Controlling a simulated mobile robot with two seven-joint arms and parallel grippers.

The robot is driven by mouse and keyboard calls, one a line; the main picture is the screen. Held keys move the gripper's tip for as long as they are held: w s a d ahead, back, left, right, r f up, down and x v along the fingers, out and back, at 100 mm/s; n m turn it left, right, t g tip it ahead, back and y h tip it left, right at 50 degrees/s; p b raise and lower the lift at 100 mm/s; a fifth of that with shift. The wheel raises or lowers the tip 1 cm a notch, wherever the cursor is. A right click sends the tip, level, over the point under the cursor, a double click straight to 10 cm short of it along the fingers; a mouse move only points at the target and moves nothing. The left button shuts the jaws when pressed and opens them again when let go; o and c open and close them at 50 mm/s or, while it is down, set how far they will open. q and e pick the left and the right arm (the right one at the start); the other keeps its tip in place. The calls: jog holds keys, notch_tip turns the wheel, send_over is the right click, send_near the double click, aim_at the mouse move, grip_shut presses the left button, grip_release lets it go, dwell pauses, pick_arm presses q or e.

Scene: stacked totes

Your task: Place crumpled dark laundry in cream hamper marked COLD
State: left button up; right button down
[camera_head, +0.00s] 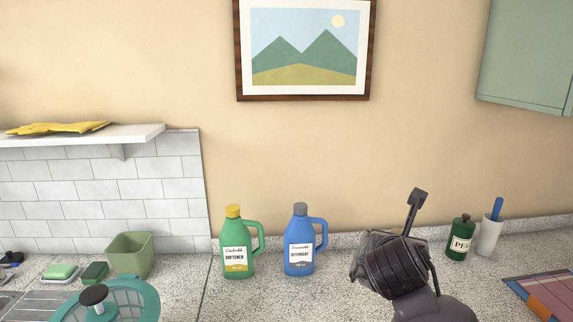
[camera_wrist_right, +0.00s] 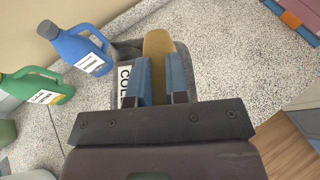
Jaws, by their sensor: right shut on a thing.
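My right gripper (camera_wrist_right: 160,82) is seen from its wrist, its two blue fingers close together on a mustard-yellow piece (camera_wrist_right: 157,45) that looks like cloth and extends beyond the fingertips. A dark grey container (camera_wrist_right: 128,50) lies beneath and around the fingers; a white label on it reads "COL", the rest hidden by a finger. I cannot tell whether the piece touches the container. No cream hamper or dark laundry is clearly visible. My left gripper is not in view.
A green softener bottle (camera_head: 236,245) and a blue detergent bottle (camera_head: 299,242) stand on the speckled counter (camera_head: 340,300) left of my right wrist. A green canister (camera_head: 460,238) and white cup (camera_head: 488,237) stand to the right. A teal lidded object (camera_head: 130,300) is front left.

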jog(key=s+a+f+n+y, duration=0.1)
jog(key=s+a+f+n+t+y, duration=0.1)
jog(key=f, duration=0.1)
jog(key=s+a+f+n+y, duration=0.1)
jog(key=s+f+y, duration=0.1)
jog(key=shift+a+n, duration=0.2)
jog(key=shift+n, duration=0.2)
jog(key=s+d+f+n+y, duration=0.1)
jog(key=s+d+f, duration=0.2)
jog(key=f, duration=0.3)
jog(key=shift+s+f, duration=0.4)
jog(key=shift+s, duration=0.5)
